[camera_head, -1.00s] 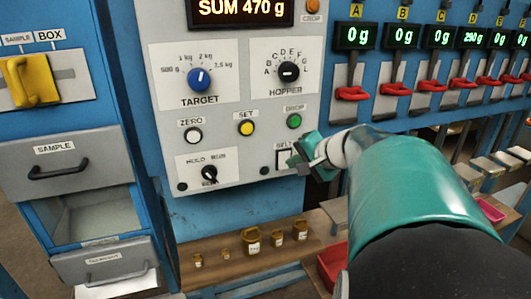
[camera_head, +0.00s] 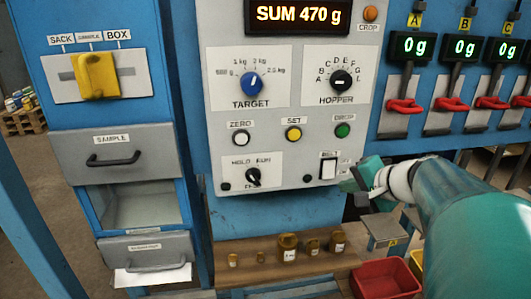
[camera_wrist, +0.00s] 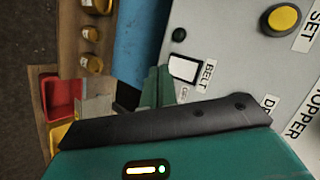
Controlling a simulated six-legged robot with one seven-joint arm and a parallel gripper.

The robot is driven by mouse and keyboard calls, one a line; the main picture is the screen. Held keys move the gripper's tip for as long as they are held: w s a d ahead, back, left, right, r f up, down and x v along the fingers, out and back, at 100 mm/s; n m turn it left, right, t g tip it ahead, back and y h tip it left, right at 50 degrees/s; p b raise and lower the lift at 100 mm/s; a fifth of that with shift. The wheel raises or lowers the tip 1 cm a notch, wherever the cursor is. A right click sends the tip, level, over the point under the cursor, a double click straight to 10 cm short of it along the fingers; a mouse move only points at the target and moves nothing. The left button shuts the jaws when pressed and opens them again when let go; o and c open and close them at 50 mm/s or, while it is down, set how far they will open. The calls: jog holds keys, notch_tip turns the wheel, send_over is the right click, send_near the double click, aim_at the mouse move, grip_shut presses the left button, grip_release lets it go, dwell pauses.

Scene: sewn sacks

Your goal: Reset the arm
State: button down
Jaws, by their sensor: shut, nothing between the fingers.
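My arm reaches in from the lower right in the head view. My gripper (camera_head: 362,180) is teal and dark, shut and empty, beside the lower right corner of the grey control panel (camera_head: 290,150). The white BELT switch (camera_head: 328,168) is just left of the fingers. In the wrist view the fingers (camera_wrist: 158,88) point at the panel close to the BELT switch (camera_wrist: 184,68). I cannot tell whether they touch the panel.
The panel carries a blue TARGET knob (camera_head: 251,84), a black HOPPER knob (camera_head: 341,82) and several buttons. Red levers (camera_head: 405,106) line the right. Brown jars (camera_head: 288,247) stand on a wooden shelf below, with a red bin (camera_head: 386,279) beside it. Drawers (camera_head: 112,156) are at left.

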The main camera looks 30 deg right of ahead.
dwell(0.3)
jog(key=s+a+f+n+g, duration=0.2)
jog(key=a+n, duration=0.2)
jog(key=a, duration=0.5)
jog(key=s+a+f+n+g, duration=0.1)
jog(key=s+a+f+n, duration=0.1)
jog(key=a+n, duration=0.3)
jog(key=s+a+f+n+g+h, duration=0.1)
jog(key=s+a+n, duration=0.3)
jog(key=a, duration=0.9)
jog(key=shift+s+f+n+g, duration=0.2)
jog(key=shift+f+n+g, duration=0.3)
jog(key=shift+f+g, duration=0.35)
